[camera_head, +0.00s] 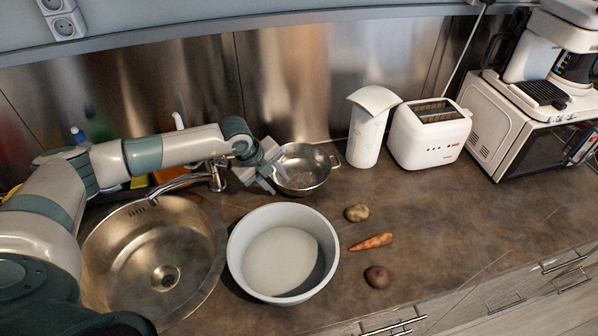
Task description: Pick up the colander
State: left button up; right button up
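The colander (306,168) is a small metal bowl with side handles. It stands upright on the brown counter, behind the large white bowl and near the back wall. My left gripper (272,176) reaches in from the left and is at the colander's left rim. Its fingers look spread, with the rim near or between them; I cannot tell if they touch it. The colander's left side is partly hidden by the gripper. My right gripper is not in view.
A large white bowl (325,240) stands in front of the colander. A sink (120,225) with a faucet (215,178) lies left. A white canister (366,135) and toaster (428,140) stand right. Two potatoes (357,212) (377,276) and a carrot (372,242) lie on the counter.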

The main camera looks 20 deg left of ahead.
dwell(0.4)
pick_arm(q)
grip_shut()
jog(key=shift+r, duration=0.1)
jog(key=shift+w+r+b, duration=0.1)
jog(key=shift+r+b, duration=0.35)
jog(key=shift+b, duration=0.1)
jog(key=r, duration=0.1)
jog(key=r+b, duration=0.1)
jog(key=d+r+b, duration=0.1)
jog(key=shift+s+r, duration=0.1)
jog(key=shift+s, duration=0.15)
jog(key=s+d+r+b, duration=0.4)
jog(key=d+r, duration=0.2)
jog(key=d, duration=0.3)
jog(key=shift+s+d+r, duration=0.3)
jog(key=shift+s+r, duration=0.05)
jog(key=shift+r, duration=0.05)
